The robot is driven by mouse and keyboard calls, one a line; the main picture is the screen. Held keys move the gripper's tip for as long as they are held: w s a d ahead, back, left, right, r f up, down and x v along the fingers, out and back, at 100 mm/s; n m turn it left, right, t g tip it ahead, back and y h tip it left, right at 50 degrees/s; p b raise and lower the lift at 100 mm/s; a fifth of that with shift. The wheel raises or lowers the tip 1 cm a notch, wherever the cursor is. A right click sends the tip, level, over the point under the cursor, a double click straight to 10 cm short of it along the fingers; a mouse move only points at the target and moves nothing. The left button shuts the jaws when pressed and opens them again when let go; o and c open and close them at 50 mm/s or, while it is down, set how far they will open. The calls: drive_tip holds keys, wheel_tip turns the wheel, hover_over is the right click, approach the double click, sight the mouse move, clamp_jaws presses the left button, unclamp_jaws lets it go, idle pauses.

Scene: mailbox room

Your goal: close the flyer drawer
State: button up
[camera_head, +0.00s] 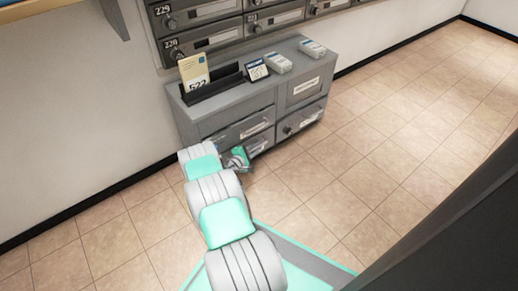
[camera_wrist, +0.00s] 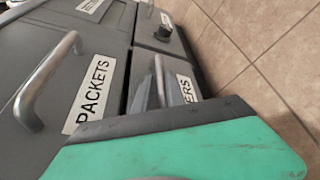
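The grey cabinet (camera_head: 185,118) stands against the wall under the mailboxes. In the wrist view, a drawer front labelled PACKETS (camera_wrist: 112,58) with a bar handle (camera_wrist: 45,82) fills the left. Beside it is a front with a partly covered label ending in "ERS" (camera_wrist: 187,88), which fits the flyer drawer. How far that drawer stands out is not clear. My gripper (camera_head: 238,158) is low at the left drawers' front in the head view. Its green body covers the lower part of the wrist view. Its fingertips cannot be made out clearly, nor whether they touch the drawer.
On the cabinet top are a black tray (camera_head: 212,88) with a yellow card (camera_head: 194,72), a small sign (camera_head: 258,69) and two pale bundles (camera_head: 278,62). A round knob (camera_wrist: 165,27) sticks out of a neighbouring front. The tiled floor (camera_head: 400,130) to the right is clear.

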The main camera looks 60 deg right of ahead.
drive_tip(key=shift+o, duration=0.2)
drive_tip(key=shift+w, duration=0.1)
drive_tip(key=p+v, duration=0.3)
drive_tip(key=v, duration=0.5)
drive_tip(key=shift+f, duration=0.1)
